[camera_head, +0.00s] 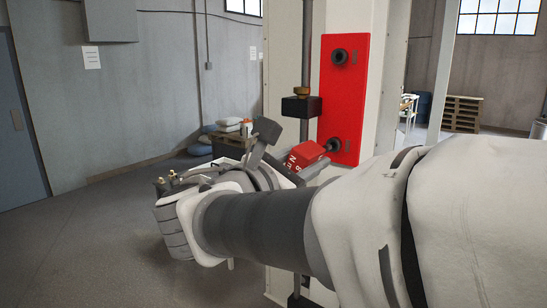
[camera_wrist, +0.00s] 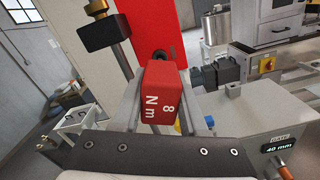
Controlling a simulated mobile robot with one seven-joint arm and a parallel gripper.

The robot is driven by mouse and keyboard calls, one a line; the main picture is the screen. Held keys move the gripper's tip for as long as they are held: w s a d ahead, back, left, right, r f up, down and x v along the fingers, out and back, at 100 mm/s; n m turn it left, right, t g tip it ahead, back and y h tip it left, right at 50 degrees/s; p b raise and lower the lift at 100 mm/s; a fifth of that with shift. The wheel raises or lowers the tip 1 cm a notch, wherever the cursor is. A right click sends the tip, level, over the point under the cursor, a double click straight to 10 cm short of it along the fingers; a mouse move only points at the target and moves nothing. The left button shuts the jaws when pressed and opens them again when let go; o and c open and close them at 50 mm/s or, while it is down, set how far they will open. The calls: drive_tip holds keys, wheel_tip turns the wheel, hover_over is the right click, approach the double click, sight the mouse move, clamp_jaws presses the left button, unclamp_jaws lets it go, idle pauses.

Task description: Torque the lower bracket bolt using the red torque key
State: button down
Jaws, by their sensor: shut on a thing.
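The red torque key (camera_head: 304,156), a block marked "8 Nm", is held in my gripper (camera_head: 284,164). In the wrist view the key (camera_wrist: 163,92) sits between the two fingers of my gripper (camera_wrist: 165,108), which is shut on it. The red bracket (camera_head: 343,95) is a tall plate on a pale column. Its upper bolt (camera_head: 339,56) is dark and free. The lower bolt (camera_head: 333,145) is at the key's far end. In the wrist view a dark bolt (camera_wrist: 161,55) shows just behind the key, partly hidden. I cannot tell whether the key is seated on it.
A vertical rod with a black block (camera_head: 301,106) and brass fitting stands left of the bracket. In the wrist view a grey box (camera_wrist: 255,120) with a "40 mm" display is at right. Pallets (camera_head: 463,113) and sacks lie far back. Open floor (camera_head: 90,230) is at left.

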drive_tip(key=shift+w+d, duration=0.1)
drive_tip(key=shift+w, duration=0.1)
idle(0.3)
drive_tip(key=shift+x, duration=0.9)
drive_tip(key=shift+d+m+b, duration=0.1)
drive_tip(key=shift+m+b, duration=2.4)
drive_tip(key=shift+b, duration=1.2)
drive_tip(key=shift+r+m+b, duration=0.1)
drive_tip(key=shift+m+b, duration=0.5)
drive_tip(key=shift+b, duration=0.15)
